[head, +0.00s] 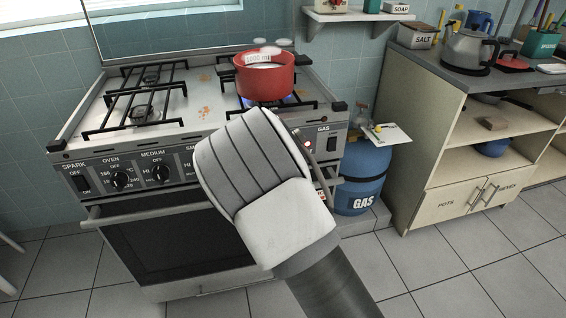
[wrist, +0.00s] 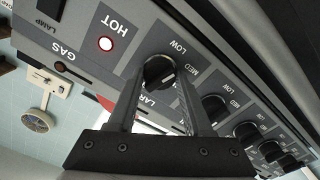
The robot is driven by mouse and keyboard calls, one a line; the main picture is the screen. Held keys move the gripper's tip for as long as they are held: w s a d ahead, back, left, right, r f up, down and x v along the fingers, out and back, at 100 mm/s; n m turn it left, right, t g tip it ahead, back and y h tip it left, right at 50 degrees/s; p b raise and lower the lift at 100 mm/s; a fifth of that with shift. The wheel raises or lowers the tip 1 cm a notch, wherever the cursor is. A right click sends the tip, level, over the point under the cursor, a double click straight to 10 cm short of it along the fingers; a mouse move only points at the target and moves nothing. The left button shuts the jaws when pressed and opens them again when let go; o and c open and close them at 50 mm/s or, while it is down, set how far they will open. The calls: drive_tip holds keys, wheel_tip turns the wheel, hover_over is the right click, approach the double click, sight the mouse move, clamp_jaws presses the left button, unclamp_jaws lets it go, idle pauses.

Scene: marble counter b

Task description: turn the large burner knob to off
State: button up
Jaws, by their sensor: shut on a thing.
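The large burner knob (wrist: 160,72) is a black knob on the stove's grey front panel, beside the partly covered "LAR" label and the "LOW" and "MED" marks. My gripper (wrist: 162,78) is shut on it, with one finger on each side. Its exact pointer setting is hard to read. In the head view my arm and hand cover the knob and the gripper's fingers.
Further knobs (wrist: 214,107) line the panel, near my right finger in the wrist view. A round HOT lamp (wrist: 106,44) and a GAS slot (wrist: 80,75) are on the other side. A blue gas bottle (head: 362,175) stands right of the stove, before a wooden cabinet (head: 460,200).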

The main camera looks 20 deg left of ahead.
drive_tip(key=shift+m, duration=1)
drive_tip(key=shift+b, duration=0.35)
drive_tip(key=m+b, duration=0.2)
drive_tip(key=m, duration=0.3)
drive_tip(key=shift+m, duration=0.3)
